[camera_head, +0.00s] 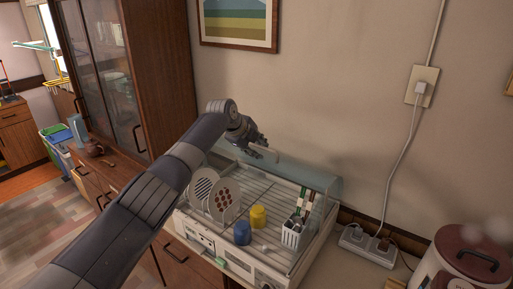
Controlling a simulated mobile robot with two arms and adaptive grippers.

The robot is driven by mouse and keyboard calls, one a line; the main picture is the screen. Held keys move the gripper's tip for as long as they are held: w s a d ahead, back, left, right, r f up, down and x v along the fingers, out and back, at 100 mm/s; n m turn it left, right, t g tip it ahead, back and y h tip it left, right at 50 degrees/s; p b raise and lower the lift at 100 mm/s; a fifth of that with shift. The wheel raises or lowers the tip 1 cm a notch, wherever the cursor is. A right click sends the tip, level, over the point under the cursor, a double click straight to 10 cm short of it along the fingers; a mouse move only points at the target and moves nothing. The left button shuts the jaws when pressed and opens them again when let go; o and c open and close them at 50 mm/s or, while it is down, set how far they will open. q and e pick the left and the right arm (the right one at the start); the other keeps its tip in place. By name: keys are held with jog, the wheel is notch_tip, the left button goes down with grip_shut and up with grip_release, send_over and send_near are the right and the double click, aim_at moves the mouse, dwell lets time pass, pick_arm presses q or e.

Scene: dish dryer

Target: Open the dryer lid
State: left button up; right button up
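The dish dryer (262,262) is a white box on the counter. Its clear bluish lid (308,177) is at the upper back, and the front of the rack looks uncovered, so the lid appears raised. A pale handle (264,153) shows on the lid. My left gripper (258,143) is right at this handle, at the back of the dryer near the wall. Its fingers are small and dark; I cannot tell whether they touch or grip the handle. My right gripper is not in view.
Plates (225,200), a yellow cup (258,216), a blue cup (242,232) and a white utensil holder (292,235) are inside the dryer. A power strip (368,246) and a lidded pot (465,258) stand to the right. A wooden cabinet (150,75) rises at left.

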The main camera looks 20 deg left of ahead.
pick_arm(q)
jog(key=shift+s+a+r, duration=0.1)
jog(key=shift+s+r, duration=0.2)
jog(key=shift+r, duration=0.05)
jog(key=v, duration=1.1)
